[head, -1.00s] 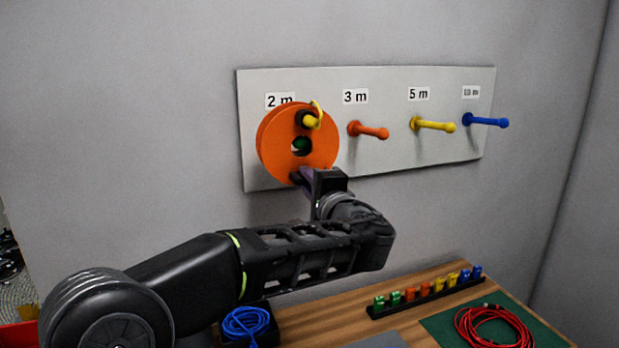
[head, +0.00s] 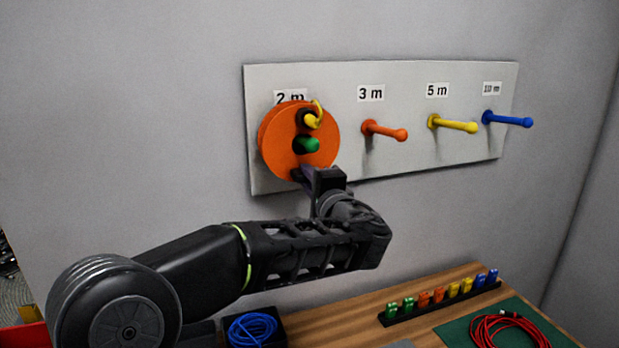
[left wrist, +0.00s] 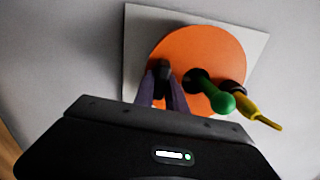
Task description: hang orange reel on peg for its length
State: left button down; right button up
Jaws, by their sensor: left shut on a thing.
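The orange reel (head: 277,155) is at the 2 m place of the wall board (head: 345,80), facing out. The green peg (head: 307,145) pokes out through its middle hole; the peg also shows in the left wrist view (left wrist: 223,101). A yellow cable end (head: 312,119) sticks out of the reel's face above the hole. My left gripper (head: 303,176) is shut on the reel's lower part; its fingers (left wrist: 163,90) show against the orange disc (left wrist: 205,55) in the left wrist view. Whether the reel touches the board is hidden. My right gripper is not in view.
To the right on the board are an orange peg at 3 m (head: 385,131), a yellow peg at 5 m (head: 453,125) and a blue peg at 10 m (head: 507,119), all empty. Below, the wooden table (head: 345,312) holds a clip rack (head: 440,303), blue cable (head: 251,328) and red cable (head: 510,328).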

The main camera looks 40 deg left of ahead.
pick_arm(q)
jog(key=shift+s, duration=0.1)
dwell(0.6)
jog(key=c, duration=1.3)
grip_release()
jog(key=shift+d+f, duration=0.1)
jog(key=shift+f, duration=0.05)
jog(key=shift+b+v, duration=1.35)
jog(key=shift+v, duration=2.5)
